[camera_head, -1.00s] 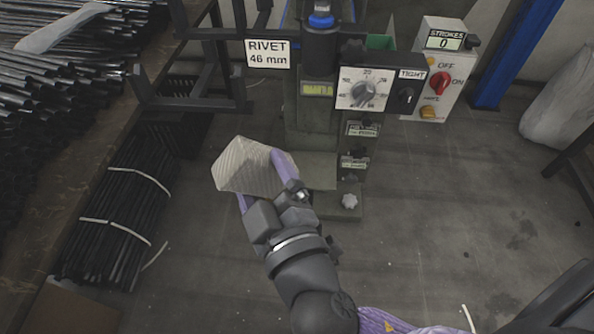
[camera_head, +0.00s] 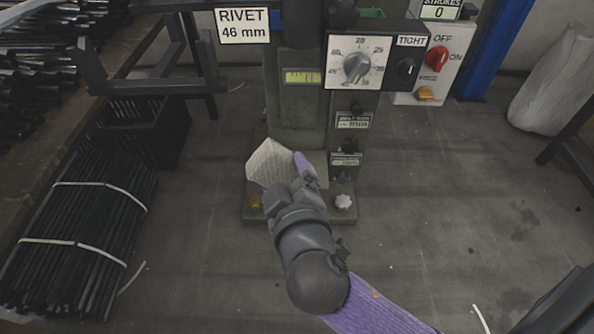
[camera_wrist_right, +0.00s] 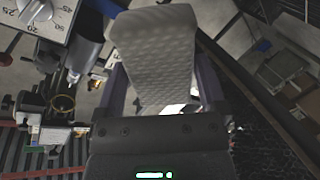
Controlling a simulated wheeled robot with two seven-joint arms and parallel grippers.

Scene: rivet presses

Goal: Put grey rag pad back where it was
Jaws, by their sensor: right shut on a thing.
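The grey rag pad (camera_head: 271,163) is a pale, ribbed block in front of the rivet press (camera_head: 297,100), above its base. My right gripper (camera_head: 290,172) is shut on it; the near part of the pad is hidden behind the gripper. In the right wrist view the pad (camera_wrist_right: 155,55) fills the space between the two purple fingers. I cannot tell from the head view whether the pad touches the press. My left gripper is not in view.
The dial panel (camera_head: 368,62) and a control box with a red knob (camera_head: 437,58) stand at the press. Bundled black rods (camera_head: 75,235) and a black crate (camera_head: 150,130) lie at left. The floor at right is clear.

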